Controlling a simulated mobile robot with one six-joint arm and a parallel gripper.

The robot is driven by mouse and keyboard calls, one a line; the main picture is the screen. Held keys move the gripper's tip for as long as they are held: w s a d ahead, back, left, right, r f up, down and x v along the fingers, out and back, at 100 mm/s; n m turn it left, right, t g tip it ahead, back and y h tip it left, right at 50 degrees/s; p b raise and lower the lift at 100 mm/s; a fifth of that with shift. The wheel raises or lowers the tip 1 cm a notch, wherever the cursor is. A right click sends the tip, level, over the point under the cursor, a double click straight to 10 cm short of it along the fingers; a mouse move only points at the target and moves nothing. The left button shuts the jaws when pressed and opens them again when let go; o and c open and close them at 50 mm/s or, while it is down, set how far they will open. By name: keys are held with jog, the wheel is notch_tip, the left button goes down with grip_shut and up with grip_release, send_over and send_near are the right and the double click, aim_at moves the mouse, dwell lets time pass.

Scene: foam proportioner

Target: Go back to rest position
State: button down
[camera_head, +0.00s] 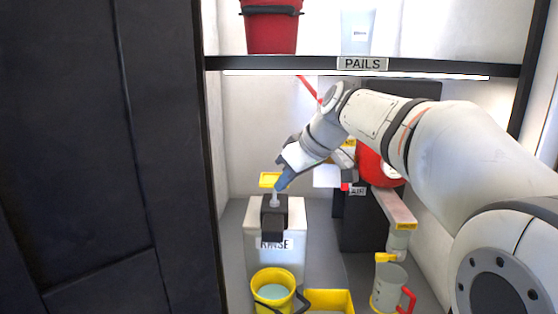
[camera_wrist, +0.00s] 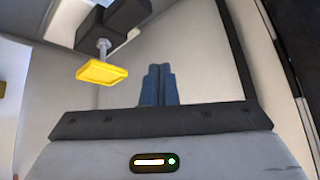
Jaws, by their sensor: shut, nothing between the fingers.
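My gripper (camera_head: 281,182) is above the white RINSE box (camera_head: 260,220) in the head view. Its blue fingers are closed together with nothing between them, as the wrist view also shows (camera_wrist: 158,72). A yellow plate (camera_head: 268,180) on a pale stem rises from the dark block (camera_head: 273,218) on the RINSE box, close to the fingertips. In the wrist view the yellow plate (camera_wrist: 102,72) is left of the fingers, with a visible gap. My arm reaches in from the right and hides part of the equipment behind it.
A yellow pail (camera_head: 273,288) with pale liquid stands before the RINSE box, beside a yellow tray (camera_head: 335,299). A jug with a red handle (camera_head: 390,287) stands right. A red round unit (camera_head: 373,167) is behind my arm. The PAILS shelf (camera_head: 300,65) runs above; a dark panel (camera_head: 100,150) stands left.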

jog(key=s+d+f+m+h+p, duration=0.1)
jog(key=s+d+m+h+p, duration=0.1)
jog(key=s, duration=0.6)
jog(key=s+d+f+m+g+h+p, duration=0.1)
jog(key=s+d+f+m+h+p, duration=0.1)
jog(key=s+d+m+p, duration=0.2)
jog(key=s+d+f+m+h+p, duration=0.1)
jog(key=s+d+m+p, duration=0.3)
jog(key=s+d+p, duration=0.3)
jog(key=s+p, duration=0.3)
jog(key=s, duration=0.2)
jog(key=shift+d+f+g+h, duration=0.3)
jog(key=shift+d+f+h, duration=0.1)
